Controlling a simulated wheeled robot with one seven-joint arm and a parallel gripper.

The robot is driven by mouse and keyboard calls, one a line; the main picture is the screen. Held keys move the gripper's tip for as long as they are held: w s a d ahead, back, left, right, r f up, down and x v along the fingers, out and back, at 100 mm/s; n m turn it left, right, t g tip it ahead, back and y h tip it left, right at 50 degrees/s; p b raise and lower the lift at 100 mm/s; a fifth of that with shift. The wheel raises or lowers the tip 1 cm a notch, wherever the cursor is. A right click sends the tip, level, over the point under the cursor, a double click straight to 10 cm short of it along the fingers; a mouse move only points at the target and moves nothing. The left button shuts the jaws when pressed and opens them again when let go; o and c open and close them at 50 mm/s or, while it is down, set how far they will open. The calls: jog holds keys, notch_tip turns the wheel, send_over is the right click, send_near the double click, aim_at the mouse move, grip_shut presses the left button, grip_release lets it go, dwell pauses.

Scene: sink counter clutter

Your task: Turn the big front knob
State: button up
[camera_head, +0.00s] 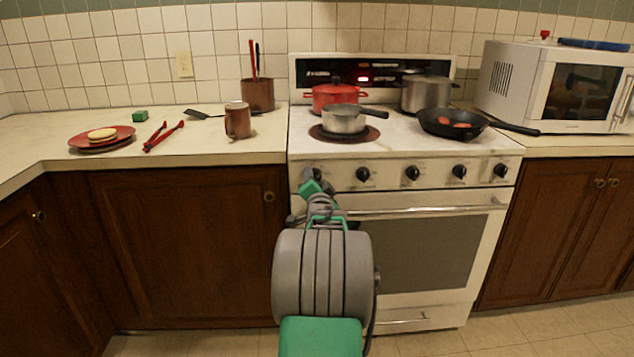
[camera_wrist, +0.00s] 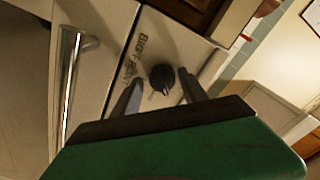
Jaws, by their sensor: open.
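The big front knob (camera_wrist: 162,77) is a round black knob on the white stove panel, beside printed lettering that seems to read "BIG FRONT". My gripper (camera_wrist: 159,81) is open in the wrist view, with one dark finger toward each side of the knob. I cannot tell whether the fingers touch it. In the head view my gripper (camera_head: 311,183) is at the left end of the stove's front panel, and my arm and gripper largely hide the knob there.
Several other black knobs (camera_head: 412,172) line the panel to the right. The oven handle (camera_head: 430,209) runs just below. A small pot (camera_head: 343,119) stands on the front left burner, and a black frying pan (camera_head: 452,124) stands to its right with its handle sticking out.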

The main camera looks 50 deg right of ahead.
jog(key=shift+w+r, duration=0.15)
jog(key=shift+r, duration=0.25)
jog(key=shift+n+p, duration=0.3)
jog(key=shift+n, duration=0.1)
jog(key=n, duration=0.1)
jog(key=n+p, duration=0.1)
jog(key=shift+r+n+p, duration=0.2)
jog(key=shift+n+p, duration=0.1)
jog(key=n+p, duration=0.4)
jog(key=n, duration=0.2)
jog(key=v, duration=0.8)
jog(key=w+a+f+n+g+y+p, duration=0.1)
jog(key=a+y, duration=0.4)
jog(key=a, duration=0.9)
jog(key=w+a+f+n+g+y+p, duration=0.1)
jog(key=w+a+n+y+p, duration=0.3)
jog(key=a, duration=1)
jog(key=w+f+n, duration=0.1)
jog(key=w, duration=0.1)
jog(key=shift+w+y, duration=0.3)
jog(key=shift+y, duration=0.1)
jog(key=shift+d+r, duration=0.1)
jog(key=shift+d, duration=0.05)
